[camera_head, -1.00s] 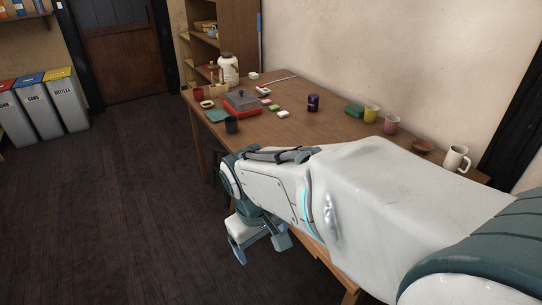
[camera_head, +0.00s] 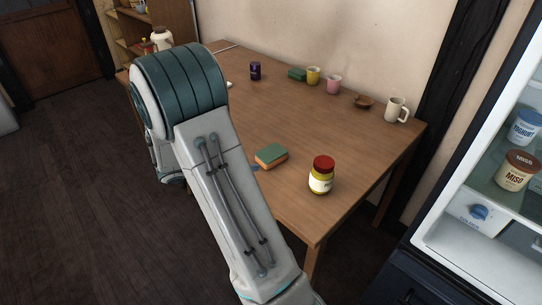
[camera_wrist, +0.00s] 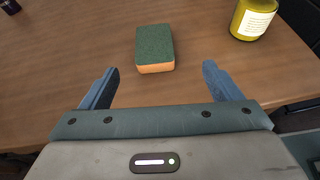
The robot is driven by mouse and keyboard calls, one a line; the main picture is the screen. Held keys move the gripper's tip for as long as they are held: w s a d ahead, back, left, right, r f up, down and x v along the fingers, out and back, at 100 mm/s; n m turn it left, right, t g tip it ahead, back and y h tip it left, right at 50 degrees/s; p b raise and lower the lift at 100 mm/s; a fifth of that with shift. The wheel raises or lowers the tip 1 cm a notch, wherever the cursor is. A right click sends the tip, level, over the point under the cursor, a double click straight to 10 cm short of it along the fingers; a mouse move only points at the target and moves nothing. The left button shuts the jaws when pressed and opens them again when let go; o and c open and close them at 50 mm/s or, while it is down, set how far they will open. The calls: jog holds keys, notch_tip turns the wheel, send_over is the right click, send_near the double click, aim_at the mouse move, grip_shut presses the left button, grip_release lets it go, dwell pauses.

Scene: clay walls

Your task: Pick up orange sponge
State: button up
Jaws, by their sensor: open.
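The orange sponge (camera_head: 271,156) has a green top and orange sides. It lies flat on the wooden table (camera_head: 290,130), near its front edge, left of a yellow jar. In the wrist view the sponge (camera_wrist: 154,48) lies ahead of my gripper (camera_wrist: 160,80), roughly centred between the two blue fingers. The fingers are apart with nothing between them, and the sponge is a little beyond their tips. In the head view my arm hides most of the gripper.
A yellow jar with a red lid (camera_head: 321,175) stands close to the sponge's right. An open fridge (camera_head: 455,235) stands at right.

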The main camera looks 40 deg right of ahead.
aim_at(268, 154)
jog(key=shift+w+d+f, duration=0.15)
jog(key=shift+w+d, duration=0.05)
jog(key=shift+w, duration=0.05)
jog(key=shift+n, duration=0.3)
jog(key=x, duration=0.8)
jog(key=shift+w+d+b, duration=0.1)
jog(key=shift+d+b, duration=0.1)
jog(key=shift+b, duration=0.2)
jog(key=x, duration=0.5)
jog(key=shift+w+f, duration=0.25)
jog(key=c, duration=1.1)
